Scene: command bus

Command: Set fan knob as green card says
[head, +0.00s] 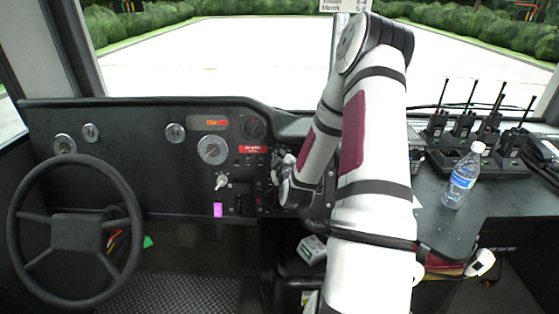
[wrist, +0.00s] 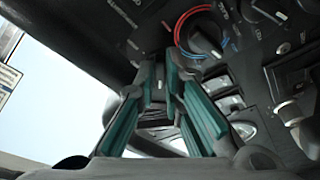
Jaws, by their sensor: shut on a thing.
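My gripper (wrist: 160,75) is at the dark dashboard panel, its teal-padded fingers shut on a dark part between the tips. The fingers hide most of that part, so I cannot tell if it is the fan knob. In the head view my gripper (head: 279,168) is partly hidden by my arm. A round knob (wrist: 205,45) with a red and blue arc is just right of the fingertips. Another dark knob (wrist: 268,10) with a white pointer is at the top right of the wrist view. A small green piece (head: 148,242), perhaps the green card, is low beside the steering wheel; no writing is readable.
The steering wheel (head: 75,232) is at the left. Rocker switches (wrist: 230,103) lie right of my fingers. A white lever (head: 222,181) and a purple tag (head: 217,209) are left of my gripper. A water bottle (head: 463,177) and several radios (head: 462,128) stand right of my arm.

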